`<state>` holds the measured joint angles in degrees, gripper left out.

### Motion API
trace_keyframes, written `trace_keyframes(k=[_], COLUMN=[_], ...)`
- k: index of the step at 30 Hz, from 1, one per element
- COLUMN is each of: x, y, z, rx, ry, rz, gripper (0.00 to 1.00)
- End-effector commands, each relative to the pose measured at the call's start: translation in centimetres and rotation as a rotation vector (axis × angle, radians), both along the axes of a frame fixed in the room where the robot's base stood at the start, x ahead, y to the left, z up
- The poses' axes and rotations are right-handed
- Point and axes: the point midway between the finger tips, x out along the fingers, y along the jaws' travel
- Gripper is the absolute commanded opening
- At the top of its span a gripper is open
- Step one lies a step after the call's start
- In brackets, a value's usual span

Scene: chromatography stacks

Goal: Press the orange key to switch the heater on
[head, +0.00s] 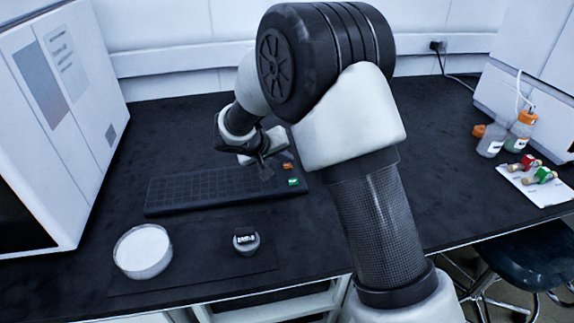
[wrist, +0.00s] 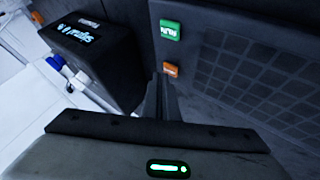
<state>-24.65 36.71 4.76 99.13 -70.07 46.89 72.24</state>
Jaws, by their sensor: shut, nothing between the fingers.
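The orange key (head: 288,165) sits at the right end of a dark gridded panel (head: 200,188), behind a green key (head: 293,182). In the wrist view the orange key (wrist: 170,69) lies just beyond my fingertips, and the green key (wrist: 170,30) is farther up on the same dark strip. My gripper (head: 267,172) is over the right part of the panel, just left of the orange key in the head view. In the wrist view my gripper (wrist: 159,82) is shut and empty, its tips close beside the orange key. I cannot tell whether they touch it.
A black box with white lettering (wrist: 88,55) stands left of my fingers in the wrist view. A white round dish (head: 142,251) and a small dark round item (head: 246,241) sit in front of the panel. Bottles (head: 520,130) and a white card (head: 535,183) are at the right.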

Motion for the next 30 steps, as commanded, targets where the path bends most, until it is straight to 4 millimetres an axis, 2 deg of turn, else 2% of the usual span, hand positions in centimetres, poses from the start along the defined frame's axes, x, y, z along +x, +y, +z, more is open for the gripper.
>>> trace_keyframes(k=[14, 30], x=[0.0, 0.0], y=[0.0, 0.0], z=[0.9, 6.1], rx=[0.000, 0.001], ry=[0.000, -0.001], rz=[0.000, 0.000], gripper=[0.00, 0.00])
